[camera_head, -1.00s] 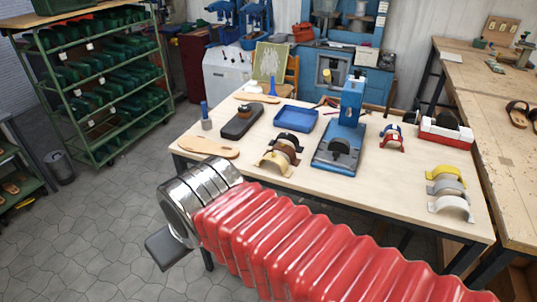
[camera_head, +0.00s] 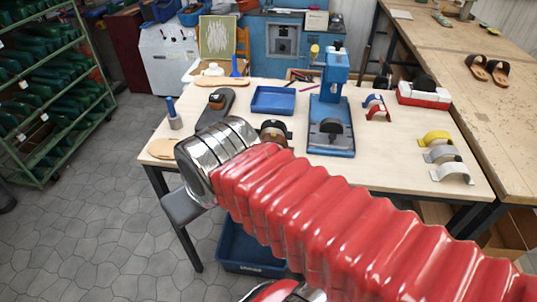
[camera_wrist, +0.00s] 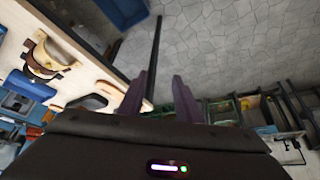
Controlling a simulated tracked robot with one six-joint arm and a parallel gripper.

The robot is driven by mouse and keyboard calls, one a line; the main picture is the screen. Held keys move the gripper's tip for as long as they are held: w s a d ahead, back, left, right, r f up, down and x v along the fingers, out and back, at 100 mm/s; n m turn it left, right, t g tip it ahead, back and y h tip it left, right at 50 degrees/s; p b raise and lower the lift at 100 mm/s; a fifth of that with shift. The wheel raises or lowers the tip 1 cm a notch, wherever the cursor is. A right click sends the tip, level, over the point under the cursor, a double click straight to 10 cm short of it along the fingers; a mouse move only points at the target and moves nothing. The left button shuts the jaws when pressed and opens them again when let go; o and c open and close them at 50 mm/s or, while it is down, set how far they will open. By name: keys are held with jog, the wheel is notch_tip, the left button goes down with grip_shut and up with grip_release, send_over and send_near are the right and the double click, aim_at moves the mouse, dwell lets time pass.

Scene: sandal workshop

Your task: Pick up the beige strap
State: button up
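The beige strap (camera_wrist: 48,56) is a curved piece at the upper left of the wrist view. It stands on the wooden table beside a brown strap (camera_wrist: 37,67) and a darker one. In the head view my red-sleeved arm hides the beige strap; only the dark and brown straps (camera_head: 275,130) show past it. My gripper (camera_wrist: 160,75) is open and empty in the wrist view, its two purple-grey fingers apart. It is over the floor side of the table edge, clear of the straps. In the head view its fingers are hidden.
A blue press (camera_head: 331,140) and blue tray (camera_head: 273,100) stand on the table. Yellow, grey and white straps (camera_head: 452,172) are at its right. A blue bin (camera_head: 240,254) sits below. A green rack (camera_head: 40,90) is left; open floor (camera_head: 90,240) lies between.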

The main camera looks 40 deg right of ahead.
jog(key=shift+o, duration=0.5)
jog(key=shift+o, duration=0.6)
jog(key=shift+w+d+r+m, duration=0.1)
jog(key=shift+d+m, duration=0.1)
jog(key=shift+m, duration=0.1)
jog(key=w+d+m, duration=0.1)
jog(key=d+m, duration=0.8)
jog(key=d, duration=0.1)
jog(key=w+d+r+m+g+y, duration=0.1)
jog(key=w+d+m, duration=0.1)
jog(key=d+m, duration=0.8)
jog(key=w+d+m+y, duration=0.1)
jog(key=d+m, duration=0.9)
jog(key=shift+w+d+r+g, duration=0.25)
jog(key=shift+w+r+g, duration=0.05)
jog(key=shift+w+g, duration=0.1)
